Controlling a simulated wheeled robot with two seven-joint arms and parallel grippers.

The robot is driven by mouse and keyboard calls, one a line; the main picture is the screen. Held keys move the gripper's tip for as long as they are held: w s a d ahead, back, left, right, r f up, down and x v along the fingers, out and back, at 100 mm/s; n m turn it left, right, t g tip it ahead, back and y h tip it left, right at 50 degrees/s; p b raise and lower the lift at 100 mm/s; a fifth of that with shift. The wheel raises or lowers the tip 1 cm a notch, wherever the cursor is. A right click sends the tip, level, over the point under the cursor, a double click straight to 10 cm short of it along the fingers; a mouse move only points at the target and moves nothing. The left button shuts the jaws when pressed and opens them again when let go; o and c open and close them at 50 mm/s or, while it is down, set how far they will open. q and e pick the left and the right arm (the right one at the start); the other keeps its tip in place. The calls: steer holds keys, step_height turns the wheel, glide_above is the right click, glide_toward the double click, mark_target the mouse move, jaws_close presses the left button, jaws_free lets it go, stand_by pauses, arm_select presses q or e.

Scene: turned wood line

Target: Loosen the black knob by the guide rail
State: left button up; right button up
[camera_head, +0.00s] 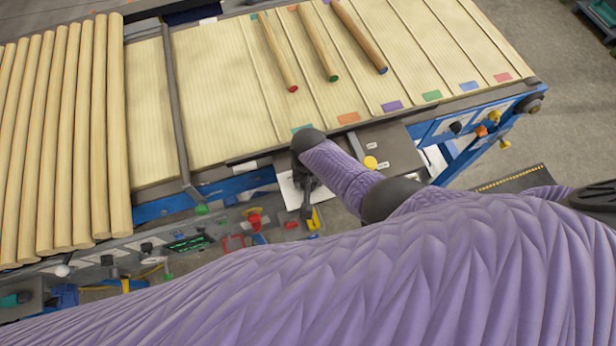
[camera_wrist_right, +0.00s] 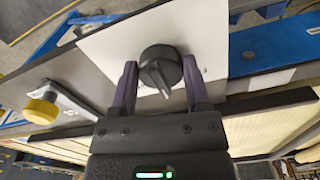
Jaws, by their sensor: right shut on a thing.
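The black knob (camera_wrist_right: 158,72) with a raised grip ridge sits on a white plate (camera_wrist_right: 105,50) in the right wrist view. My right gripper (camera_wrist_right: 160,84) has one purple finger on each side of the knob and is shut on it. In the head view my right gripper (camera_head: 306,184) points down at the near edge of the slatted table, and the knob is hidden there. A dark rail (camera_head: 178,110) crosses the table at left; I cannot tell if it is the guide rail. My left gripper is not in view.
A yellow knob (camera_wrist_right: 41,107) on a grey bracket stands left of the black knob. Three wooden rods (camera_head: 318,42) lie on the table (camera_head: 215,90), with several more at far left. Blue frame bars (camera_head: 235,186) and small coloured parts lie along the near edge.

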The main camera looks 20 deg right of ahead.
steer(key=n, duration=0.4)
steer(key=shift+d, duration=0.1)
steer(key=n, duration=0.4)
steer(key=shift+n+p, duration=0.3)
steer(key=shift+w+n, duration=0.1)
steer(key=shift+n, duration=0.2)
steer(key=o, duration=1.3)
